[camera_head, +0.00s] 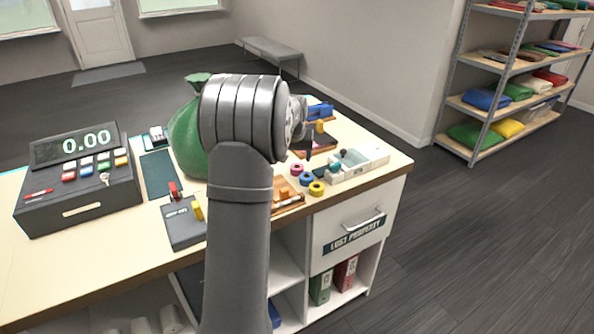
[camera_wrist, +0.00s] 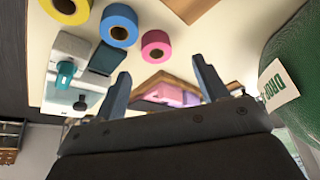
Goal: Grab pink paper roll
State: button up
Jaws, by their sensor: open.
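The pink paper roll (camera_wrist: 157,46) lies flat on the counter in the wrist view, ahead of my gripper (camera_wrist: 158,80) and between the lines of its two fingers. Its open centre hole shows. In the head view the pink roll (camera_head: 297,167) is on the counter just right of my arm, behind the blue and yellow rolls. My gripper (camera_head: 305,152) is above the counter, partly hidden by my own wrist. Its fingers are spread and nothing is between them; the roll is apart from them.
A blue roll (camera_wrist: 119,25) and a yellow roll (camera_wrist: 66,6) lie beside the pink one. A white device (camera_head: 360,160) stands to their right. A green sack (camera_head: 188,140) stands left of my arm. A wooden tray (camera_head: 290,196) lies in front of the rolls.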

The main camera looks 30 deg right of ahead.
aim_at(297, 166)
jog(key=shift+d+x, duration=0.2)
jog(key=shift+x, duration=1.4)
jog(key=shift+d+x, duration=0.15)
jog(key=shift+x, duration=1.4)
jog(key=shift+r, duration=0.15)
jog(key=c, duration=1.1)
